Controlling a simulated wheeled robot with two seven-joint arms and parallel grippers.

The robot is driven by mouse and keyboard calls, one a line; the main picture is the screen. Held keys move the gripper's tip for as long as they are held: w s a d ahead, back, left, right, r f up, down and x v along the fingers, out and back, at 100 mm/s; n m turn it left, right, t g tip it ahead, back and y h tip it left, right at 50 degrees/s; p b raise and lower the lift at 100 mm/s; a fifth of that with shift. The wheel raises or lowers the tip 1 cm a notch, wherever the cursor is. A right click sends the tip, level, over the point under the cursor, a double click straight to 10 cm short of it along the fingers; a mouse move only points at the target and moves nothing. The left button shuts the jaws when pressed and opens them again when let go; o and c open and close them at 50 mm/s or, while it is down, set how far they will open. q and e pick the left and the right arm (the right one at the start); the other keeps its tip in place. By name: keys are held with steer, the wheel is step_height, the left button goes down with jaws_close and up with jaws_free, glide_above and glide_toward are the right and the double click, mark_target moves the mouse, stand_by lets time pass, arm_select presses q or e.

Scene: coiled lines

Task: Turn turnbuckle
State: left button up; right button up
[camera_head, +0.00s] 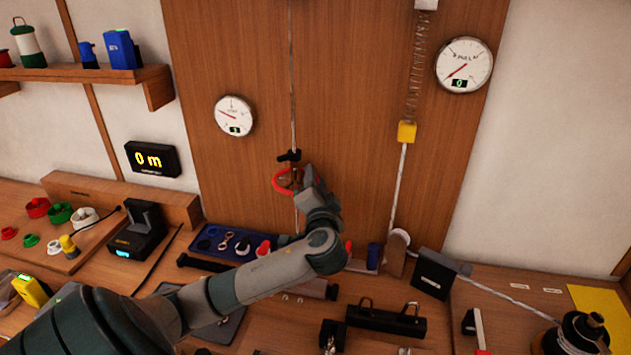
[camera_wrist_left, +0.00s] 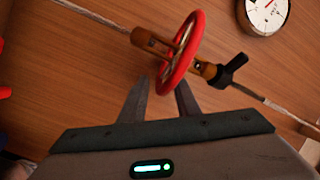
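The turnbuckle has a brass body (camera_wrist_left: 152,40) and a red handwheel (camera_wrist_left: 181,48), and sits in line with a cable on the wooden panel. In the head view the red wheel (camera_head: 284,180) is partly hidden by my left gripper (camera_head: 300,176). A black T-shaped piece (camera_head: 289,156) is just above the wheel. In the left wrist view my left gripper (camera_wrist_left: 160,90) has its two fingers apart, with their tips near the wheel's lower rim. Nothing shows clearly clamped between them, and contact with the rim cannot be told. My right gripper does not show.
A round dial (camera_head: 234,116) is left of the cable, and another dial (camera_head: 463,65) is at upper right. A spring with a yellow block (camera_head: 407,131) hangs right of my arm. Below, the bench holds a blue tray (camera_head: 211,239), a black toolbox (camera_head: 386,318) and other items.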

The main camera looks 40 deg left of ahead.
arm_select(q)
steer(key=shift+c, duration=0.6)
steer(key=c, duration=0.5)
steer(key=shift+f, duration=0.1)
jaws_close()
